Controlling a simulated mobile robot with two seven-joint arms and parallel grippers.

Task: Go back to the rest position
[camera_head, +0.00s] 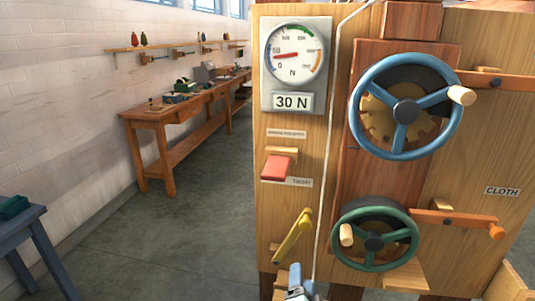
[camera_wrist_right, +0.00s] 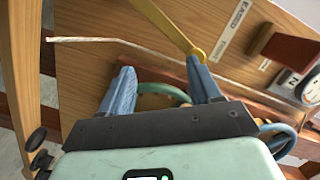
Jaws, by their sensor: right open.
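My right gripper (camera_head: 298,284) shows at the bottom edge of the head view, in front of the wooden panel's lower part and below the yellow lever (camera_head: 292,236). In the right wrist view its two blue fingers (camera_wrist_right: 163,82) are spread apart with nothing held between them. The yellow lever (camera_wrist_right: 165,22) passes just beyond the fingertips there, and the gripper appears apart from it. Part of the green handwheel (camera_wrist_right: 178,94) shows behind the fingers. My left gripper is in neither view.
The wooden panel (camera_head: 340,20) carries a gauge (camera_head: 293,55), a "30 N" plate (camera_head: 292,101), a red lever (camera_head: 277,167), a blue handwheel (camera_head: 457,128) and a pale cord (camera_head: 323,190). A workbench (camera_head: 165,113) and blue table (camera_head: 22,222) stand left, with open floor between.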

